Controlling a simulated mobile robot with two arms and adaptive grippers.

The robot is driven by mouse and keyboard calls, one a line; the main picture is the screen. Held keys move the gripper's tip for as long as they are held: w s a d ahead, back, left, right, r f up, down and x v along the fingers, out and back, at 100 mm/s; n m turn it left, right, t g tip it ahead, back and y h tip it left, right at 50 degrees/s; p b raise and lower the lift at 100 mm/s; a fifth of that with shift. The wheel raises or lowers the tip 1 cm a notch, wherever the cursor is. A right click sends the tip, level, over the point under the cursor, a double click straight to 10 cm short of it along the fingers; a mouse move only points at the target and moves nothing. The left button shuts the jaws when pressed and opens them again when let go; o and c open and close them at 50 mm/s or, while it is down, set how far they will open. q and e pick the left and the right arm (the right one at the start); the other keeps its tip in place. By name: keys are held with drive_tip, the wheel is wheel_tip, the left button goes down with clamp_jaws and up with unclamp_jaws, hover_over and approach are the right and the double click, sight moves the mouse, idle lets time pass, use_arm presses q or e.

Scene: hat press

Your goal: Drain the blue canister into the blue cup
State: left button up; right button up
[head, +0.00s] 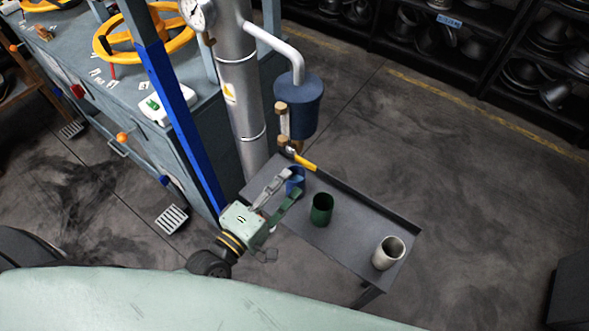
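The blue canister (298,107) hangs beside the grey vertical pipe, joined to it by a pale bent pipe. Below it is a valve with a yellow lever (303,163). The blue cup (296,182) stands at the far left end of the dark side table, close to the valve and partly hidden by my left gripper. My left gripper (292,185) reaches in from the lower left. Its two fingers are apart with the cup at their tips; I cannot tell whether they press on it. My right gripper is not in view.
On the dark table (358,232) stand a green cup (321,209) and a grey-white cup (388,253). The table has a raised far edge. A blue post (180,130) and a workbench with yellow handwheels (145,35) stand left. Shelves line the back right.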

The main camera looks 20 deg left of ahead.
use_arm(q)
drive_tip(key=v, duration=0.5)
drive_tip(key=shift+s, duration=0.1)
idle(0.3)
drive_tip(key=s+a+f+m+g+y, duration=0.1)
drive_tip(key=s+a+f+m+g, duration=0.15)
drive_tip(key=f, duration=0.75)
drive_tip(key=s+a+f+m+g+y, duration=0.1)
drive_tip(key=a+f+m+g+y, duration=0.15)
drive_tip(key=f, duration=0.85)
drive_tip(key=s+a+f+m+g, duration=0.2)
drive_tip(key=f+m, duration=0.2)
drive_tip(key=f, duration=0.6)
drive_tip(key=s+f+m+g+y, duration=0.1)
drive_tip(key=s+f+m+g, duration=0.3)
drive_tip(key=s+f, duration=0.4)
drive_tip(key=s+f+m+g+y, duration=0.1)
drive_tip(key=s+f+m+g, duration=0.2)
drive_tip(key=s+f, duration=0.6)
drive_tip(key=s+a+g, duration=0.1)
drive_tip(key=s+g, duration=0.1)
drive_tip(key=s, duration=0.5)
drive_tip(key=shift+f+m+y, duration=0.3)
drive_tip(key=shift+m+y, duration=0.05)
drive_tip(key=shift+m, duration=0.05)
drive_tip(key=shift+d, duration=0.1)
